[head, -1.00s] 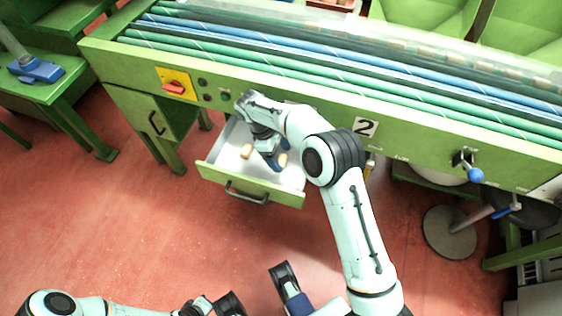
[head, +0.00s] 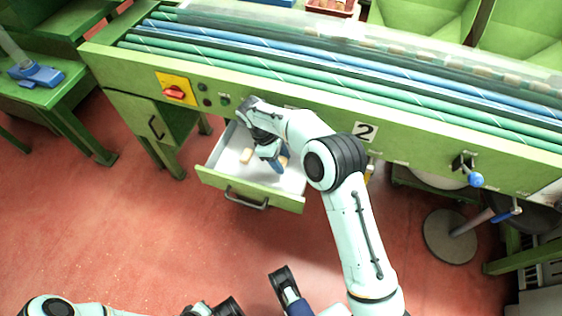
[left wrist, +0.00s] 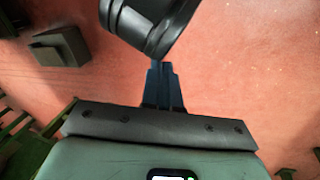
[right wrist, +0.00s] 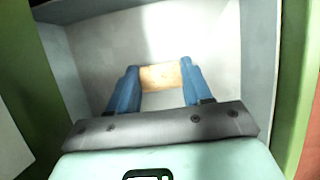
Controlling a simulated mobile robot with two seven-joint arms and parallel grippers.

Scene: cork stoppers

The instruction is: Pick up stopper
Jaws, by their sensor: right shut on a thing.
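My right gripper (head: 272,160) is down inside the open drawer. In the right wrist view its blue fingers (right wrist: 160,80) are shut on a light tan cork stopper (right wrist: 160,77), one at each end. In the head view this stopper (head: 284,151) shows only in part beside the fingers.
The green drawer (head: 222,184) has a white inside and walls close around my right gripper. The conveyor table (head: 420,150) with green and blue rollers stands behind it. A round metal stand (head: 449,236) is at the right. The red floor in front is clear.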

